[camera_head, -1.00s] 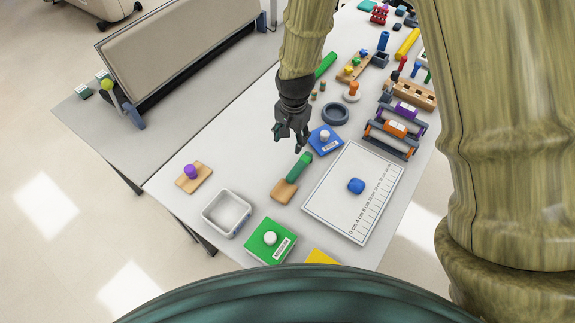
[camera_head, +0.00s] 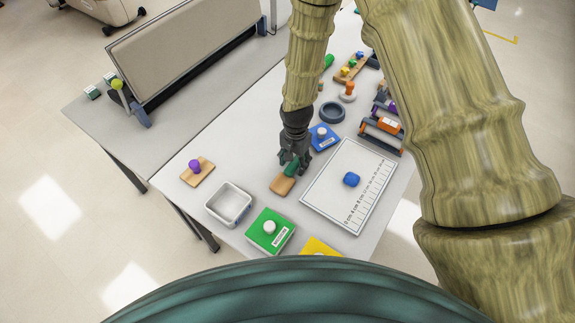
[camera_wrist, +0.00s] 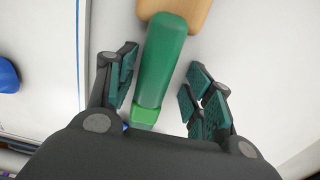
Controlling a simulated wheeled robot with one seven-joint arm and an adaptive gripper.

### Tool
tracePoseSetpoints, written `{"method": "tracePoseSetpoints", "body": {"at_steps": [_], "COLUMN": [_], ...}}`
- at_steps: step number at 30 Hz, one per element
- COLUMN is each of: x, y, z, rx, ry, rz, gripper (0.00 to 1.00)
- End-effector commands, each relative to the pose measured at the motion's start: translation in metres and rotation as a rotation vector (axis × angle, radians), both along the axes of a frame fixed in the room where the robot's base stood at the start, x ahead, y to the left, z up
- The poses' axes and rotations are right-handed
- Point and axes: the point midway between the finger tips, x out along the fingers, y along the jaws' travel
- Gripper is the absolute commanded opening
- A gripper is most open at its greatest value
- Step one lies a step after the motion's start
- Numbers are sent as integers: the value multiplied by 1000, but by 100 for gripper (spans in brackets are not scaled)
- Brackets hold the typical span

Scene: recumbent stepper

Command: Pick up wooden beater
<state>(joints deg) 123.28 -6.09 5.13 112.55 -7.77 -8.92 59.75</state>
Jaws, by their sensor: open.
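The wooden beater has a flat tan wooden head (camera_head: 282,185) and a green handle (camera_head: 291,169). It lies on the white table, left of the white ruled board. My gripper (camera_head: 294,165) is over the green handle, its fingers pointing down. In the wrist view, the green handle (camera_wrist: 162,65) runs between the two open fingers of my gripper (camera_wrist: 165,90), with a gap on each side. The wooden head (camera_wrist: 180,12) is at the top edge of that view, beyond the fingertips. The fingers do not appear to touch the handle.
A white ruled board (camera_head: 335,205) with a blue knob (camera_head: 351,179) lies right of the beater. A blue block (camera_head: 323,138) sits close behind. A white bin (camera_head: 228,205), a green block (camera_head: 270,231) and a purple-knobbed board (camera_head: 197,172) stand left and in front.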

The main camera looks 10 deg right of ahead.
Motion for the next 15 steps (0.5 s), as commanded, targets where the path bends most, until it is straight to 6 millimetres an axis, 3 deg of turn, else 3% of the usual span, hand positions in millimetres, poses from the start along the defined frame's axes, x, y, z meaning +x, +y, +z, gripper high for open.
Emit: {"method": "tracePoseSetpoints", "body": {"at_steps": [6,15], "x": [-5,20], "y": [-1,2], "z": [4,-15], "rx": [-1,0], "ry": [-8,25], "rz": [0,3], "gripper": [52,0]}}
